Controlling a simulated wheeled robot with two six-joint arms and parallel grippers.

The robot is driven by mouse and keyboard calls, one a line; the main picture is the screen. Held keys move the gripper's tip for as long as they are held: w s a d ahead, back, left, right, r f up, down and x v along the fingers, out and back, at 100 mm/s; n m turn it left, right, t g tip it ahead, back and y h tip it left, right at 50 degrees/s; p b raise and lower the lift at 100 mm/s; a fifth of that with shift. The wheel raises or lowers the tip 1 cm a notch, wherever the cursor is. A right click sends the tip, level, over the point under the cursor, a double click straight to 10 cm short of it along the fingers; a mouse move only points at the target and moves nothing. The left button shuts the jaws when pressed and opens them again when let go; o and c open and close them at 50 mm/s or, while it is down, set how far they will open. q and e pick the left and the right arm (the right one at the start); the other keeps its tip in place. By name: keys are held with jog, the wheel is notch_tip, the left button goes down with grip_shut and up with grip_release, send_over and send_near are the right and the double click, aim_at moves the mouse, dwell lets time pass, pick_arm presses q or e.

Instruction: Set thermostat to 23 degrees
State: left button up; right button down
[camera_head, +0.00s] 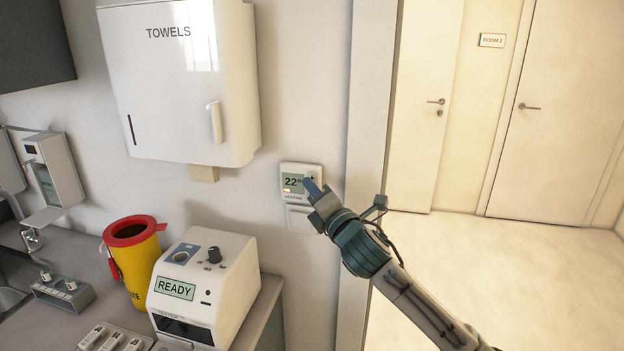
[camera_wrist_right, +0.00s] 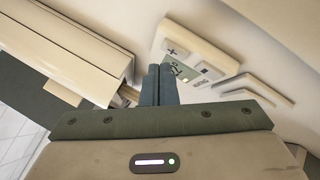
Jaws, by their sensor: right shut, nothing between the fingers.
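The thermostat (camera_head: 290,184) is a small white wall unit below and right of the towel dispenser, and its display reads 22. In the right wrist view the thermostat (camera_wrist_right: 206,68) appears tilted, with a plus key and other small square keys on its face. My right gripper (camera_head: 311,186) is shut and empty, its fingertips in front of the right side of the thermostat. In the right wrist view the two closed fingers (camera_wrist_right: 159,72) cover part of the display. I cannot tell whether the tips touch a key. My left gripper is not in view.
A white towel dispenser (camera_head: 175,90) hangs above left of the thermostat. A white device reading READY (camera_head: 222,268) and a yellow bin with a red rim (camera_head: 147,272) stand on the counter below. A doorway with pale doors and open floor (camera_head: 515,265) lies to the right.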

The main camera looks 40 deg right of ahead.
dwell(0.7)
jog(key=shift+w+d, duration=0.25)
jog(key=shift+d, duration=0.1)
jog(key=shift+w+d+p, duration=0.2)
jog(key=shift+p, duration=0.15)
dwell(0.4)
jog(key=shift+s+a, duration=0.1)
jog(key=shift+a, duration=0.05)
jog(key=shift+s+a+p, duration=0.3)
jog(key=shift+s+a, duration=0.1)
dwell(0.4)
jog(key=s+a+p, duration=0.1)
jog(key=s+a, duration=0.2)
jog(key=shift+s+a+p, duration=0.1)
jog(key=shift+a+p, duration=0.3)
